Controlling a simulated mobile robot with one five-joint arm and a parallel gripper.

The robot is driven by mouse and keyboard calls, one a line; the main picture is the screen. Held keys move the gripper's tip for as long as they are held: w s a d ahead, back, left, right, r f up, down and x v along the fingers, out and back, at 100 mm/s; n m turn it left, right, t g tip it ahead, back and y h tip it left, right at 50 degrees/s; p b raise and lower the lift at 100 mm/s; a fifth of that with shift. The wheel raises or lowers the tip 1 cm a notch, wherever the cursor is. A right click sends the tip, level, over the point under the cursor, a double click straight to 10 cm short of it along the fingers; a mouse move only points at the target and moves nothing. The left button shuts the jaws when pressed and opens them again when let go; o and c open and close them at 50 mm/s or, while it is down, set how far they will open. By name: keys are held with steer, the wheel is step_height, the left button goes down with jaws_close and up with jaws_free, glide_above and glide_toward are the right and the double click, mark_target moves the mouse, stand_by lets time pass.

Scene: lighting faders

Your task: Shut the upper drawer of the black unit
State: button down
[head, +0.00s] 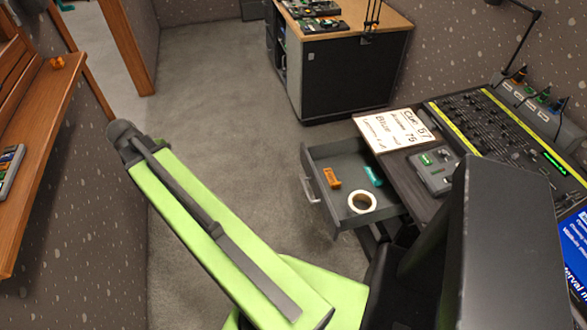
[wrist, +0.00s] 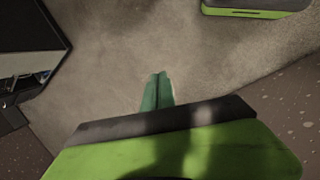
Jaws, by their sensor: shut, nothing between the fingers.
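A dark grey drawer (head: 318,152) stands pulled out from the black unit (head: 400,178) under the console desk in the head view. It has a pale bar handle (head: 309,189) on its front. An orange item (head: 332,178), a teal item (head: 373,176) and a white tape roll (head: 362,201) lie inside it. My gripper (wrist: 158,78) shows in the wrist view with its green fingers together and empty, over the grey carpet. I cannot make out the gripper in the head view. The drawer is not clearly seen in the wrist view.
A fader console (head: 490,125), a sign (head: 395,130) and a small control box (head: 437,170) are on the desk. A black cabinet with a wooden top (head: 345,75) stands behind. A wooden shelf (head: 40,150) lines the left wall. Carpet (head: 215,100) between is clear.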

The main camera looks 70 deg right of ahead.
steer(key=s+d+f+n+g+h+b, duration=0.1)
steer(key=s+d+f+b, duration=0.3)
steer(key=d, duration=0.5)
steer(key=s+d+f+n+g+h+b, duration=0.1)
steer(key=s+d+f+n+g+b, duration=0.1)
steer(key=s+d, duration=0.55)
steer(key=n+g+b, duration=0.2)
steer(key=b, duration=0.7)
glide_toward(305, 156)
steer(key=w+f+x, duration=0.1)
steer(key=x, duration=0.4)
steer(key=shift+s+d+r, duration=0.1)
steer(key=shift+s+d, duration=0.15)
steer(key=shift+s, duration=0.4)
